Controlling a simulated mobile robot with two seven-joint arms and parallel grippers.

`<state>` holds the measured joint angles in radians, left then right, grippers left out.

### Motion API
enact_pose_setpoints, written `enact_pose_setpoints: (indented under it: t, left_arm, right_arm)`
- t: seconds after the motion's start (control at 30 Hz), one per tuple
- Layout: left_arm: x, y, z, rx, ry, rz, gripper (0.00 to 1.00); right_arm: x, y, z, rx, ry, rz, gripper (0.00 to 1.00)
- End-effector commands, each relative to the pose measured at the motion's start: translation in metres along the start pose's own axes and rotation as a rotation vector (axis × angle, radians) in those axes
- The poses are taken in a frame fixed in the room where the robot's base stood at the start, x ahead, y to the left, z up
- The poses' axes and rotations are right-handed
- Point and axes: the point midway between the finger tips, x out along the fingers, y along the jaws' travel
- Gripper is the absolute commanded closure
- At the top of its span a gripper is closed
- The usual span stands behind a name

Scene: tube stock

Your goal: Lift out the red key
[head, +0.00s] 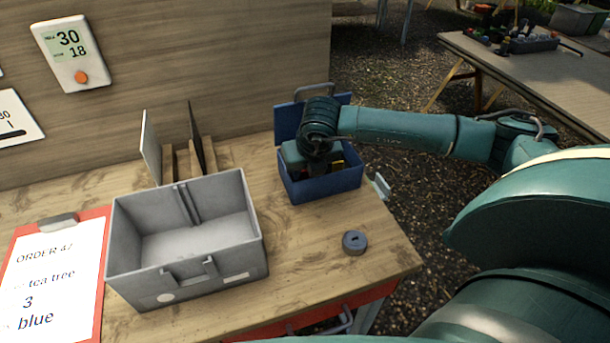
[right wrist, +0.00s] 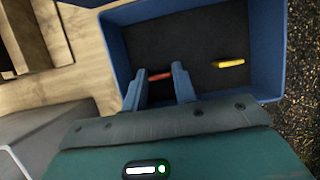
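The red key (right wrist: 160,75) lies inside the blue box (right wrist: 115,45), seen in the right wrist view between my right gripper's fingertips. Its ends are close to or behind the fingers, and I cannot see clear contact. My right gripper (right wrist: 160,72) points down into the box with its two fingers apart. In the head view the right gripper (head: 312,160) is over the blue box (head: 325,187) and hides most of its inside. The red key is hidden or too small to tell there. My left gripper is not in view.
A yellow key (right wrist: 228,64) lies in the same box, right of the red one. The box's lid (head: 285,122) stands open behind. A grey open bin (head: 255,235) stands to the left. A round dark puck with a slot (head: 355,242) lies near the table's right edge.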

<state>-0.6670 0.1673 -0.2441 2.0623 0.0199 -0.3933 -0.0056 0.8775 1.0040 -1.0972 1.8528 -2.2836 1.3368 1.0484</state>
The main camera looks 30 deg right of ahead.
Motion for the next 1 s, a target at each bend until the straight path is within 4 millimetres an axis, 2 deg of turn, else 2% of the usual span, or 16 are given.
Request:
enact_pose_setpoints:
  t: [0.03, 0.3, 0.57, 0.8, 1.0]
  left_arm:
    - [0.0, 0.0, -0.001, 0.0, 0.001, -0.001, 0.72]
    - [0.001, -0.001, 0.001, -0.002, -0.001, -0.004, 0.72]
    - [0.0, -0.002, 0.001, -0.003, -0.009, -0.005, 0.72]
    - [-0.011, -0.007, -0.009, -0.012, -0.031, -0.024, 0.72]
    - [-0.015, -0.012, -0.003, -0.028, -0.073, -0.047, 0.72]
  right_arm:
    - [0.0, 0.0, 0.0, 0.0, 0.0, 0.0, 0.77]
    - [0.0, 0.0, 0.0, 0.0, 0.0, 0.0, 0.97]
    - [-0.005, 0.0, 0.002, 0.0, 0.0, 0.001, 0.97]
    - [-0.048, 0.0, 0.02, -0.001, -0.002, 0.001, 0.97]
    - [-0.08, 0.001, 0.034, -0.001, -0.002, 0.002, 0.97]
